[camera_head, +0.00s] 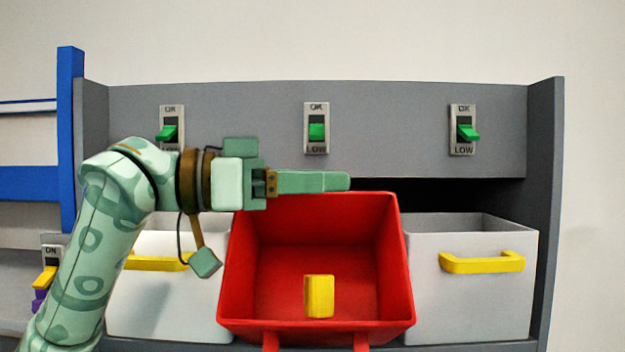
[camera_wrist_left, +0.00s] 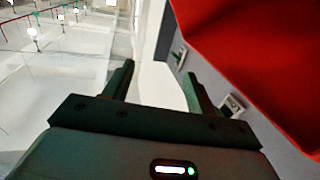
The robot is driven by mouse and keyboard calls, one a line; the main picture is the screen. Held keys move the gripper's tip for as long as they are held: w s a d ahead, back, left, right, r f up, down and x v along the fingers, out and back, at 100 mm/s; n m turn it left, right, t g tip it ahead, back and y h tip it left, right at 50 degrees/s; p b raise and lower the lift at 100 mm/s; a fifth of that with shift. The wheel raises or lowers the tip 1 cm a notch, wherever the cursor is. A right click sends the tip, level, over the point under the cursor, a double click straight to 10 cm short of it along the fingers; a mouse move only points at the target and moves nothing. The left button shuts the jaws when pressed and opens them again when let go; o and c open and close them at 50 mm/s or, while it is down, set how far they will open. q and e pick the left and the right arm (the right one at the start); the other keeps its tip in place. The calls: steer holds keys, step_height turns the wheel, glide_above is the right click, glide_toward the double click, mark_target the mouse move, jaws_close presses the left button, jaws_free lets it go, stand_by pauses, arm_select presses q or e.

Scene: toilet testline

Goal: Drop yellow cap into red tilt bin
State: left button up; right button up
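The yellow cap (camera_head: 319,296) shows within the opening of the red tilt bin (camera_head: 396,262), near the middle of its lower front part. I cannot tell whether it rests on the bin's floor or is in the air. The bin is tilted out, with its open side facing me. My left gripper (camera_head: 335,181) points right, at the bin's upper back rim and above the cap, apart from it. In the left wrist view its two fingers (camera_wrist_left: 160,85) stand apart with nothing between them, and the red bin (camera_wrist_left: 262,60) fills the upper right. My right gripper is not in view.
White bins with yellow handles stand on either side, the right one (camera_head: 470,297) clear and the left one (camera_head: 165,300) partly behind my left arm. Green switches (camera_head: 317,131) line the grey panel (camera_head: 240,120) above. A blue frame (camera_head: 68,130) stands at the left.

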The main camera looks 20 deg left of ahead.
arm_select(q)
steer(key=shift+a, duration=0.1)
stand_by(0.3)
steer(key=b+v, duration=0.5)
steer(key=v, duration=1.1)
steer(key=shift+s+a, duration=0.15)
